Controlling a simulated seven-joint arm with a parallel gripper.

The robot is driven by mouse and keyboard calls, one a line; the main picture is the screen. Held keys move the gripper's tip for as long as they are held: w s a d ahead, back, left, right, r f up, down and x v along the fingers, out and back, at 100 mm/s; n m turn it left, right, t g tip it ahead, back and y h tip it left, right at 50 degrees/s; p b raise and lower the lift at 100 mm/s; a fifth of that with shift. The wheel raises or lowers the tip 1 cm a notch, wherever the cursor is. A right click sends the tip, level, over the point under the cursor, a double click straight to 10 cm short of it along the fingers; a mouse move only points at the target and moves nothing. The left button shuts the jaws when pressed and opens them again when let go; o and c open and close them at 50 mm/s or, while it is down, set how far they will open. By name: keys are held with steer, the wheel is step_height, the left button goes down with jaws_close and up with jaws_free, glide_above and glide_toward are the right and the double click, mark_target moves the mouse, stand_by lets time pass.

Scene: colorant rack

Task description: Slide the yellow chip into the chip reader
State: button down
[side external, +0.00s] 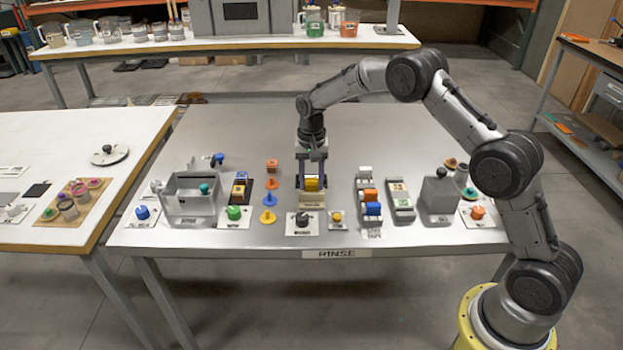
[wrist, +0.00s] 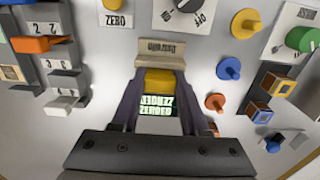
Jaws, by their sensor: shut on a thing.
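My gripper (side external: 312,176) points down over the middle of the metal table. Its fingers are shut on the yellow chip (side external: 312,185), which also shows between the fingertips in the wrist view (wrist: 160,81). The beige chip reader (side external: 311,201) stands directly at the chip. In the wrist view the labelled reader (wrist: 160,54) lies just beyond the chip, and the two look close together or touching. I cannot tell how far the chip sits in the slot. A lit display (wrist: 157,105) with green text, partly reading "ZEROED", shows between my fingers.
A dial on a white plate (side external: 302,222) and a small "ZERO" button (side external: 337,217) are in front of the reader. Orange and yellow pegs (side external: 268,199) stand to the left. A rack with coloured blocks (side external: 366,198) stands to the right. The table behind is clear.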

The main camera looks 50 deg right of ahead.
steer(key=shift+f, duration=0.4)
steer(key=shift+r, duration=0.2)
steer(key=shift+r, duration=1.3)
steer(key=shift+f, duration=1.5)
stand_by(0.5)
steer(key=shift+r, duration=0.2)
steer(key=shift+r, duration=1.3)
steer(key=shift+f, duration=1.4)
stand_by(0.8)
